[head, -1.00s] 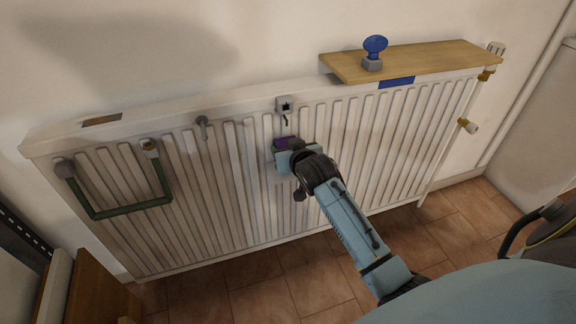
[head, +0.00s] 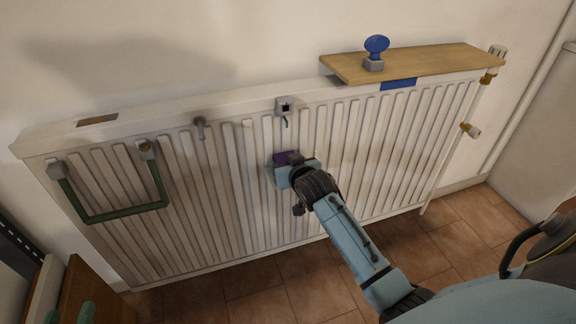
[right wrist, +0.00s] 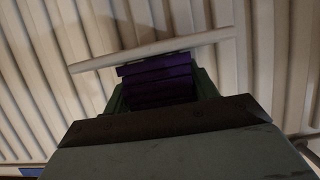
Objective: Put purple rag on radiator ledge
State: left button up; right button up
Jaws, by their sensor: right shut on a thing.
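The purple rag (head: 287,157) is in my right gripper (head: 280,166), in front of the radiator's ribbed face. In the right wrist view, the folded rag (right wrist: 158,80) sits between the dark green fingers, which are shut on it. The wooden radiator ledge (head: 440,60) is at the top right of the radiator, above and right of the rag. Two green tips at the bottom left edge look like my left gripper (head: 67,314); they stand apart with nothing visible between them. The rest of it is cut off.
A blue knob-like item on a grey block (head: 374,63) stands on the ledge's left part. The white radiator (head: 230,190) carries a green rail (head: 125,212), a grey hook (head: 200,127) and a small grey box (head: 285,106). Valves stick out at its right end.

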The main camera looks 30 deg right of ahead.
jog(key=shift+f, duration=0.15)
jog(key=o, duration=1)
